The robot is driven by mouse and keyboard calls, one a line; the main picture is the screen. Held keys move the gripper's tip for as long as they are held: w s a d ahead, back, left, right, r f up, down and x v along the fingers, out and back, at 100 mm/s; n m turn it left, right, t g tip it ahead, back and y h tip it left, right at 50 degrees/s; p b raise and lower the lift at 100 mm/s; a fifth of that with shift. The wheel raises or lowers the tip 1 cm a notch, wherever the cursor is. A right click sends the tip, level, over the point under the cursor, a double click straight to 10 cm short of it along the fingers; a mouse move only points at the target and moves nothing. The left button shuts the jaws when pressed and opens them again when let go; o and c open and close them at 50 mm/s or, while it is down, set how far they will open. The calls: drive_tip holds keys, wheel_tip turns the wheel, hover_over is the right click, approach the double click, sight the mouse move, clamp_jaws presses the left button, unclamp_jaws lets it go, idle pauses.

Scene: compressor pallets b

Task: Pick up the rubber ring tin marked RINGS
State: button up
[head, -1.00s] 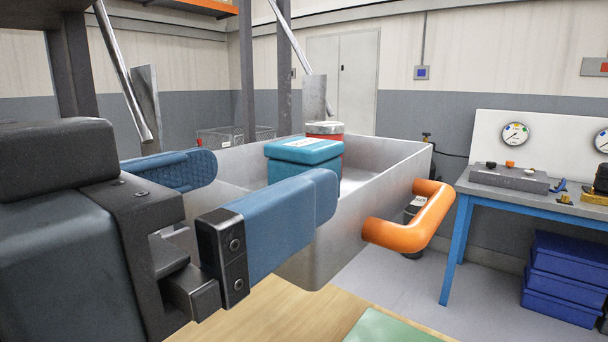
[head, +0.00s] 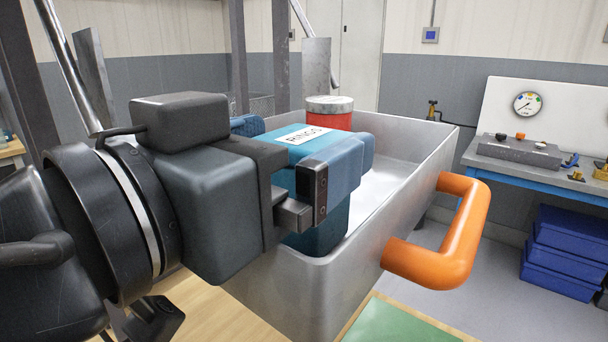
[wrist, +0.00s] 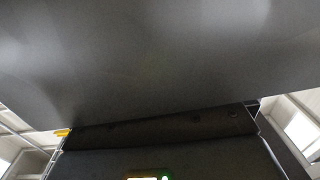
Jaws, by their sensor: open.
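The teal tin (head: 322,236) with a white label reading RINGS on its lid stands inside a grey metal bin, at its near left end. My gripper (head: 311,138) is at the tin with its jaws open. One blue finger is along the tin's near side and covers part of it; the other shows behind the tin at its far left. I cannot tell whether either finger touches the tin. In the wrist view a plain dark grey surface fills most of the picture, and the tin cannot be made out there.
A red tin (head: 330,112) with a grey lid stands just behind the teal tin. The metal bin (head: 300,297) has high walls and an orange handle (head: 457,245) at its right. The bin's right part is empty.

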drive_tip(key=x, duration=0.2)
drive_tip(key=shift+w+d, duration=0.2)
drive_tip(key=shift+w, duration=0.05)
drive_tip(key=c, duration=1.2)
drive_tip(key=shift+r+p, duration=0.15)
drive_tip(key=shift+p, duration=0.15)
